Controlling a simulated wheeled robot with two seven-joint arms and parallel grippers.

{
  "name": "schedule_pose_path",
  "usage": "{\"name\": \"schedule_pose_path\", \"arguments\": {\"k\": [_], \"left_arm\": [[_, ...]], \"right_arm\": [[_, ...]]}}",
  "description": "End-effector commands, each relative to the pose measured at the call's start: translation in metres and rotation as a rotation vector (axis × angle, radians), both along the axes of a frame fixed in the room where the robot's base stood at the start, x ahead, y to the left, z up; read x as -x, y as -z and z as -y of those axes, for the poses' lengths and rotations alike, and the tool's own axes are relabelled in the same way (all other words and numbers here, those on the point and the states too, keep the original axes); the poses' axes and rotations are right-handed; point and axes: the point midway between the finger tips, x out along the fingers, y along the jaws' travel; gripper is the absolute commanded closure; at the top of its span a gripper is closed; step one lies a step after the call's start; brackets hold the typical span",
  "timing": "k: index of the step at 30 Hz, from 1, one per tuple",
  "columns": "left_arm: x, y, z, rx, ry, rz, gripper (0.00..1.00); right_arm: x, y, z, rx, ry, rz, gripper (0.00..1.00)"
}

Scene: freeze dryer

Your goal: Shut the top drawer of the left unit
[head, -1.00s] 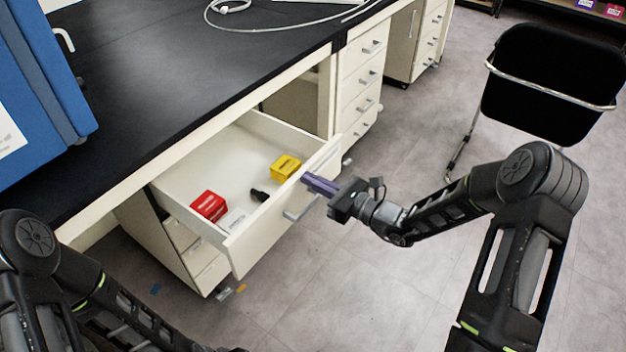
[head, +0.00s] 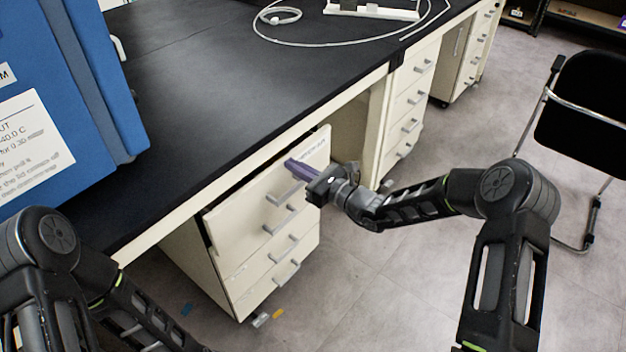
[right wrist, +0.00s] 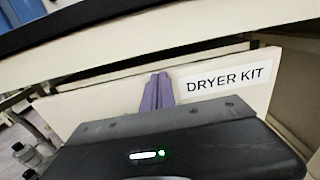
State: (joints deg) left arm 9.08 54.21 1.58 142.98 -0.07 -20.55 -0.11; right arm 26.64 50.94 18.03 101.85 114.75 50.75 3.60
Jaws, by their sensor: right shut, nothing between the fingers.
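The left unit (head: 205,270) is a cream drawer cabinet under the black bench. Its top drawer (head: 245,210) is almost all the way in; a narrow dark gap shows along its left side, so the front still stands slightly out. Its inside is hidden. The drawer front reads DRYER KIT in the right wrist view (right wrist: 192,82). My right gripper (head: 292,165) is shut and empty, its purple fingers against or very near the upper right of the drawer front, above the handle (head: 285,198). The fingers also show in the right wrist view (right wrist: 157,92). My left gripper is out of view.
The black bench top (head: 215,80) overhangs the drawers. A blue machine (head: 75,90) stands on it at left. Another drawer unit (head: 408,105) is further right. A black chair (head: 585,115) stands at far right. The grey floor (head: 400,285) in front is mostly open.

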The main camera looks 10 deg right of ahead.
Motion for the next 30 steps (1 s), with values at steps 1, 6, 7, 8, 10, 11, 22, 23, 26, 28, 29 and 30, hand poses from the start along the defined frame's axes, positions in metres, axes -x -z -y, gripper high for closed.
{"name": "schedule_pose_path", "arguments": {"k": [1,6,7,8,10,11,22,23,26,28,29,30], "left_arm": [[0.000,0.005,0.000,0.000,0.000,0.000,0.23],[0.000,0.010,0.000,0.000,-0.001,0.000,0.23],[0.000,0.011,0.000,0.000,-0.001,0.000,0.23],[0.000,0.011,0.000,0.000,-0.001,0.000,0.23],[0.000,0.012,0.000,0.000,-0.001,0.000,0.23],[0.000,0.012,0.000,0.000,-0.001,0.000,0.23],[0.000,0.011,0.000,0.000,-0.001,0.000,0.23],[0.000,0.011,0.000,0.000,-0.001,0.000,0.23],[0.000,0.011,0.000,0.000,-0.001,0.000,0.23],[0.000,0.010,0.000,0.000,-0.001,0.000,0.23],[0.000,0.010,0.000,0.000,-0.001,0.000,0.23],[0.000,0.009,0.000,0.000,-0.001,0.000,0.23]], "right_arm": [[-0.008,0.002,-0.007,-0.001,-0.002,0.002,1.00],[-0.024,0.001,-0.021,-0.001,-0.001,0.002,1.00],[-0.026,0.001,-0.022,0.000,-0.001,0.001,1.00],[-0.028,0.001,-0.023,0.000,-0.001,0.001,1.00],[-0.031,0.000,-0.025,0.001,0.000,0.001,1.00],[-0.031,0.000,-0.026,0.001,0.000,0.001,1.00],[-0.034,-0.003,-0.028,-0.002,0.001,0.004,1.00],[-0.034,-0.004,-0.028,-0.002,0.001,0.004,1.00],[-0.034,-0.004,-0.027,-0.003,0.001,0.005,1.00],[-0.033,-0.005,-0.025,-0.004,0.000,0.006,1.00],[-0.033,-0.005,-0.024,-0.004,0.000,0.006,1.00],[-0.033,-0.005,-0.022,-0.003,-0.001,0.005,1.00]]}}
